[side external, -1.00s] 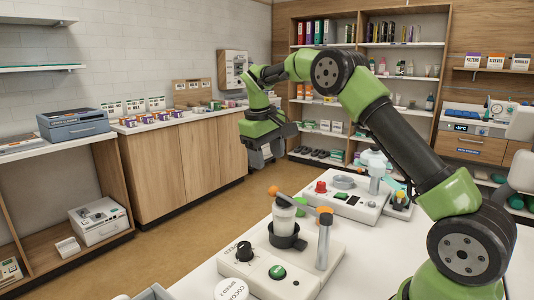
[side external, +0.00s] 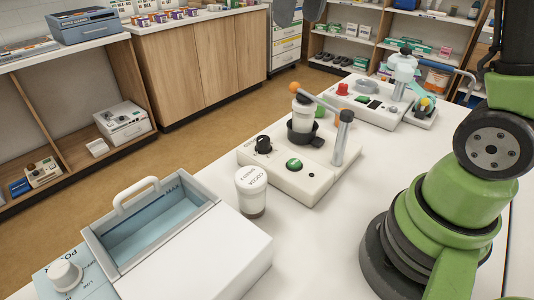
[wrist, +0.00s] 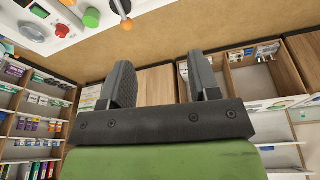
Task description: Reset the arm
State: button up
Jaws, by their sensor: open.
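My green arm (side external: 450,215) stands on the white counter at the right of the side external view. Its upper part runs out of the top of that frame. Nothing is held.
On the white counter (side external: 335,240) stand a dispenser with a lever (side external: 285,185), a cocoa cup (side external: 251,192), an open bin with a handle (side external: 155,220) and a red-knobbed device (side external: 370,105). Shelves (side external: 350,45) and a wooden cabinet (side external: 190,75) stand behind.

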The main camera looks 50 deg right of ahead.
jog(key=s+a+t+y, duration=0.1)
jog(key=s+a, duration=0.3)
jog(key=s, duration=0.4)
jog(key=s+a+f+m+t+y, duration=0.1)
jog(key=s+a+t, duration=0.2)
jog(key=s, duration=0.5)
jog(key=shift+s+a+m+t+y, duration=0.3)
jog(key=shift+s+a+y, duration=0.1)
jog(key=shift+a, duration=0.3)
jog(key=shift+f, duration=0.1)
